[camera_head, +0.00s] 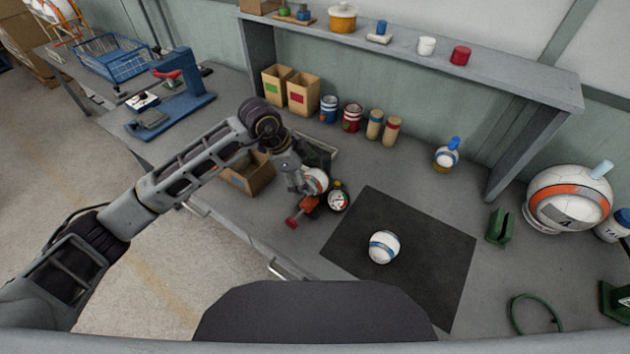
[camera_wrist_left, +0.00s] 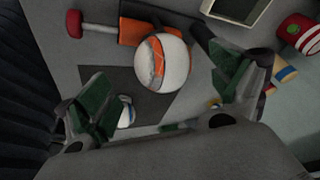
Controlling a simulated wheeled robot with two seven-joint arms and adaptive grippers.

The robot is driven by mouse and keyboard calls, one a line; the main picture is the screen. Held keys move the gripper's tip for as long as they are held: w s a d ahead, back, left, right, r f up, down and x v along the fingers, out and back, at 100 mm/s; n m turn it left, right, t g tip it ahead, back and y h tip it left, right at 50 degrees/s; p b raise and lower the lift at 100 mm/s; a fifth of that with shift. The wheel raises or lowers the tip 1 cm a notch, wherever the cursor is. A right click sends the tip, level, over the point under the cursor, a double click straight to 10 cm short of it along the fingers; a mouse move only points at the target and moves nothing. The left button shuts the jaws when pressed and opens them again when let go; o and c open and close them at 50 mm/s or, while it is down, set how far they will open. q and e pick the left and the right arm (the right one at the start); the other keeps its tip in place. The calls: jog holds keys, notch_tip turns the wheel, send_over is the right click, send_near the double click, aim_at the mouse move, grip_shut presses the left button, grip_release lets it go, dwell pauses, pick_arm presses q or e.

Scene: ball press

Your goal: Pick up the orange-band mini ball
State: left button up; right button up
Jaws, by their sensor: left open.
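The orange-band mini ball (camera_head: 317,180) is white with an orange band. It sits at the workbench's middle, beside an orange-red tool with a red knob (camera_head: 292,223), and my gripper partly hides it in the head view. My left gripper (camera_head: 300,183) is over the ball, pointing down. In the left wrist view the ball (camera_wrist_left: 174,62) shows between the two spread, green-padded fingers of the open gripper (camera_wrist_left: 160,75), with room on both sides. I cannot tell how far above it the fingers are. My right gripper is not in view.
A blue-band ball (camera_head: 384,247) lies on the dark mat (camera_head: 440,275) to the right. A round gauge (camera_head: 338,200) stands close to the orange-band ball. An open cardboard box (camera_head: 252,178) is left of the gripper. Cans and jars (camera_head: 351,117) line the back.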

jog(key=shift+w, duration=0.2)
pick_arm(q)
jog(key=shift+f, duration=0.1)
jog(key=shift+d+f, duration=0.2)
jog(key=p+x, duration=0.1)
jog(key=x, duration=0.2)
jog(key=shift+w+d+f, duration=0.15)
jog(key=shift+w+d, duration=0.05)
jog(key=shift+w, duration=0.05)
jog(key=shift+d+f, duration=0.2)
jog(key=shift+f, duration=0.25)
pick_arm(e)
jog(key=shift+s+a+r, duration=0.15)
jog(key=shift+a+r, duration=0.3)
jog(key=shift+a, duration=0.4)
pick_arm(q)
jog(key=c, duration=1.1)
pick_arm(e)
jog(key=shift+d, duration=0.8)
